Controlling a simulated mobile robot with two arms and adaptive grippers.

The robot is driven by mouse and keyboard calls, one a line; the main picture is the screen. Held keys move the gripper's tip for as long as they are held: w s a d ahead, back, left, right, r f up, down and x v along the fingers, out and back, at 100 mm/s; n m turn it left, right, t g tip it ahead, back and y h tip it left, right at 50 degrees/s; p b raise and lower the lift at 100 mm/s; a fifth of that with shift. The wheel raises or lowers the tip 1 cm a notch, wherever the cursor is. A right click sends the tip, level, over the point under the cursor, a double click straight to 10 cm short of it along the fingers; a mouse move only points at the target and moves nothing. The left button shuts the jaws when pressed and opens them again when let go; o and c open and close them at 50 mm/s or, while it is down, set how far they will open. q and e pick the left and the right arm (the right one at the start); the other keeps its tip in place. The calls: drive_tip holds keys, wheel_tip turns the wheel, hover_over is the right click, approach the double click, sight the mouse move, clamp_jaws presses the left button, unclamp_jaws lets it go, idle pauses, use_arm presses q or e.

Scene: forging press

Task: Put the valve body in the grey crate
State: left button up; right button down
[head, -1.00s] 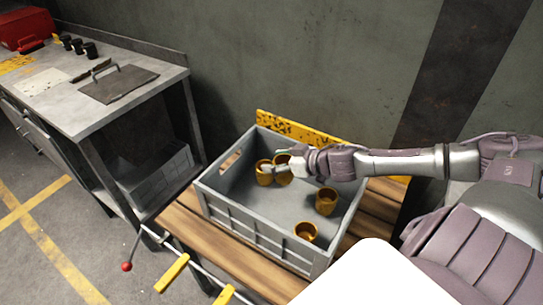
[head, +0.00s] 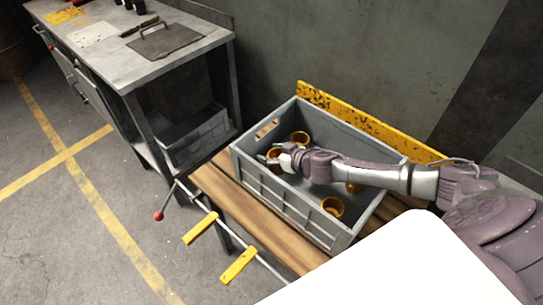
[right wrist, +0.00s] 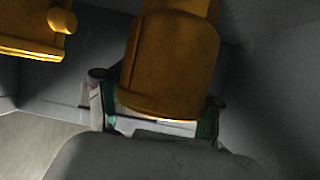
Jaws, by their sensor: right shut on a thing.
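The grey crate (head: 290,203) stands on a wooden-slatted bench in the head view, with several yellow-orange valve bodies in it. My right gripper (head: 268,157) reaches into the crate's left part. It is shut on one valve body (head: 275,154), which is inside the crate walls. The right wrist view shows the held valve body (right wrist: 170,65) large between the two fingers (right wrist: 155,120). Whether it touches the crate floor I cannot tell. Another valve body (head: 300,138) is just behind it, and one more (head: 332,207) is near the front right. My left gripper is not in view.
The wooden bench (head: 225,190) has yellow-handled levers (head: 200,228) and a red-knobbed lever (head: 159,215) at its front. A yellow rail (head: 370,122) runs behind the crate. A metal workbench (head: 120,60) with another grey crate (head: 195,138) below stands at left.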

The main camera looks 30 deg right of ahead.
drive_tip(key=shift+w+f, duration=0.1)
drive_tip(key=shift+f, duration=0.5)
drive_tip(key=shift+c, duration=0.8)
unclamp_jaws()
drive_tip(key=shift+f, duration=0.1)
drive_tip(key=shift+s+d, duration=0.15)
drive_tip(key=shift+s, duration=0.3)
drive_tip(key=v, duration=1.1)
drive_tip(key=shift+r+b, duration=0.3)
drive_tip(key=shift+b, duration=0.1)
